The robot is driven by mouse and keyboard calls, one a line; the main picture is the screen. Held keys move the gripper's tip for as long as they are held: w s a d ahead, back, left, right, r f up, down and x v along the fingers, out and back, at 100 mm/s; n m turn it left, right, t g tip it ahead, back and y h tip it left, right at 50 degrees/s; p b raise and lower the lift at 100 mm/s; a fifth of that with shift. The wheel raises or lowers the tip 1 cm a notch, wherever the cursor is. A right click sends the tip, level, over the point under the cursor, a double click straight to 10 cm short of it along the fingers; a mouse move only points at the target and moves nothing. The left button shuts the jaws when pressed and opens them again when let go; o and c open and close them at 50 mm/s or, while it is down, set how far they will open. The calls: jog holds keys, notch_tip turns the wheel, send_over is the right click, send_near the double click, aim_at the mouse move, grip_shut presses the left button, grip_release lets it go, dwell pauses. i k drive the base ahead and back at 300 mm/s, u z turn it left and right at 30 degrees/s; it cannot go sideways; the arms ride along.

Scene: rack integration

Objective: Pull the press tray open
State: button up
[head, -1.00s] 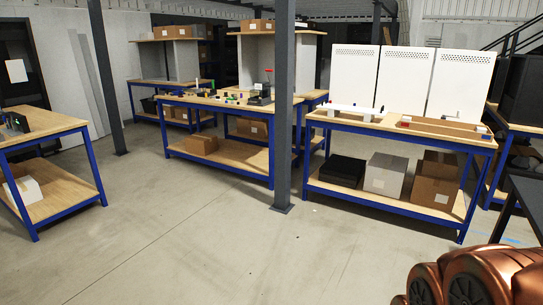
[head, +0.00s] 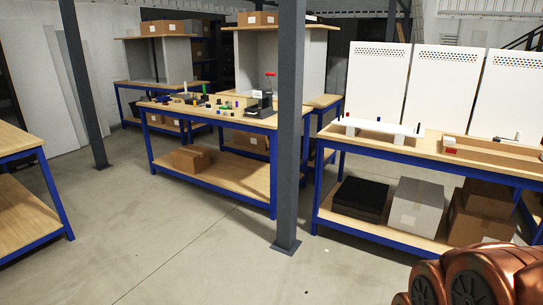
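A small dark press (head: 262,103) with a red-tipped handle stands at the right end of the middle blue-framed workbench (head: 223,116). Its tray is too small to make out at this distance. Several small colored parts lie on the bench top to the left of the press. My gripper is not in view; only a copper-colored part of my own arm shows at the lower right.
A grey pillar (head: 290,130) stands just right of the press bench, close to its front corner. A right workbench (head: 400,151) holds a white board on blocks, a wooden tray and boxes below. Another bench (head: 25,205) is at the left. The floor (head: 180,245) between them is clear.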

aim_at(256, 112)
jog(key=i, duration=3.4)
jog(key=u, duration=0.5)
